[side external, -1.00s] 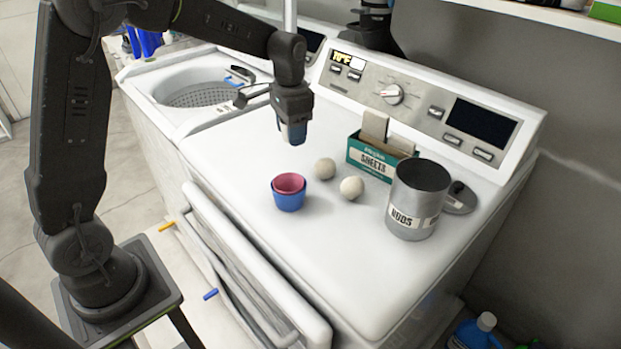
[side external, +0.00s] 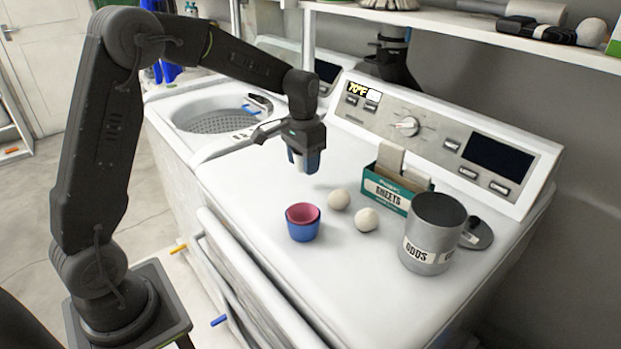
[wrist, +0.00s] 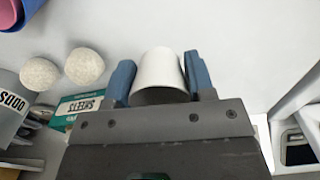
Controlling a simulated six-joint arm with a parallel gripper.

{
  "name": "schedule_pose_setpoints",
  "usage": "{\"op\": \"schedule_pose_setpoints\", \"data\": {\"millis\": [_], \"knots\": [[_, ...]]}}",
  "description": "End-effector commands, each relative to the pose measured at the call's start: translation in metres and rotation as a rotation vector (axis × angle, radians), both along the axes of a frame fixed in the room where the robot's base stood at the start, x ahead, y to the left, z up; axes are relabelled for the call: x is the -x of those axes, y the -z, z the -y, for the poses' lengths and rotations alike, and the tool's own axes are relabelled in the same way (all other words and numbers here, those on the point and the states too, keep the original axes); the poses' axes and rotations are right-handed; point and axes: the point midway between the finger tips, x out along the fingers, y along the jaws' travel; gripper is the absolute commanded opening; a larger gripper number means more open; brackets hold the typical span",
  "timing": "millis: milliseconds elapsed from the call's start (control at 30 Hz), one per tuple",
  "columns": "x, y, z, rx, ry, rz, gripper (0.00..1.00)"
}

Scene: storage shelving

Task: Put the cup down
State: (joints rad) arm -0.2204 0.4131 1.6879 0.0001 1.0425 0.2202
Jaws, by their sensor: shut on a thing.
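A white cup (wrist: 160,72) sits between the two blue fingers of my gripper (wrist: 162,80) in the wrist view. The gripper is shut on it. In the side view my gripper (side external: 305,160) hangs above the white dryer top (side external: 255,205), behind the nested cups, with the white cup (side external: 298,163) partly hidden by the fingers. A blue cup (side external: 302,232) with a pink cup (side external: 302,213) nested in it stands upright on the dryer top. The gap under the held cup is hard to judge.
Two pale wool balls (side external: 339,199) (side external: 366,219) lie right of the nested cups. A green sheets box (side external: 388,192), a grey ODDS canister (side external: 432,235) and its lid (side external: 478,234) stand further right. The washer tub (side external: 215,120) is open at left. The dryer top's front left is clear.

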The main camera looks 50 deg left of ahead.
Motion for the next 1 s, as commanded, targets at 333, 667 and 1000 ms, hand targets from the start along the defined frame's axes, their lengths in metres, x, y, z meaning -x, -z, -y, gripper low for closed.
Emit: {"op": "schedule_pose_setpoints", "data": {"millis": [333, 667, 1000], "knots": [[-0.007, 0.031, 0.011, 0.001, -0.001, -0.004, 0.23], [-0.008, 0.048, 0.011, 0.000, -0.001, 0.001, 0.23], [-0.008, 0.051, 0.011, 0.000, 0.000, 0.001, 0.60]]}}
